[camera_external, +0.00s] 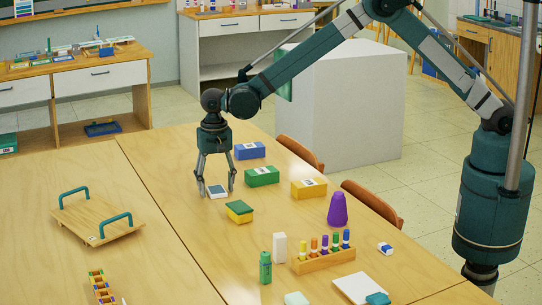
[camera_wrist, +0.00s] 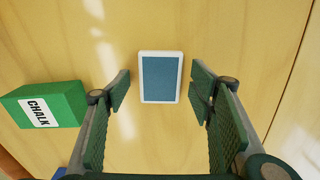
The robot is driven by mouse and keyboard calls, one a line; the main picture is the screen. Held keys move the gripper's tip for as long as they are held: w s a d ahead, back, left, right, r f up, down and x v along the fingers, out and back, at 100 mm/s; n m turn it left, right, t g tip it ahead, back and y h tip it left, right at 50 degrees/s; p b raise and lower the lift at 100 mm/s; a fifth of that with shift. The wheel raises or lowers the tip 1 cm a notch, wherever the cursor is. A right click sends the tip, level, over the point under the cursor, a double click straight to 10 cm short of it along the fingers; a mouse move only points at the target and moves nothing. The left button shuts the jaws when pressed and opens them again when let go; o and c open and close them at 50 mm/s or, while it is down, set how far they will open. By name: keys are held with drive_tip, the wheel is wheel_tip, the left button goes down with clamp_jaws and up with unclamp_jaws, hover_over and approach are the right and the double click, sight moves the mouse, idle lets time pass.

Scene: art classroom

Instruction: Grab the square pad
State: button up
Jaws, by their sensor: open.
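A small flat pad with a blue-grey face and a white border (camera_wrist: 160,78) lies on the wooden table. It also shows in the external view (camera_external: 217,191), low between my fingers. My gripper (camera_external: 216,191) points straight down over it. In the wrist view my gripper (camera_wrist: 162,88) is open, one finger to the left of the pad and one to the right. A gap shows between the pad and each finger, so neither touches it. The fingertips look close to the table.
A green chalk box (camera_external: 262,176), a blue box (camera_external: 250,150) and a yellow box (camera_external: 309,188) stand right of the gripper. A yellow-green block (camera_external: 239,212) sits just in front. A wooden tray with teal handles (camera_external: 97,218) lies left. Table between tray and gripper is clear.

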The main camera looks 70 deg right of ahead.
sight(216, 189)
drive_tip(key=c, duration=1.1)
drive_tip(key=shift+o, duration=0.2)
wheel_tip(216, 189, up, 10)
drive_tip(key=p, duration=0.2)
idle(0.4)
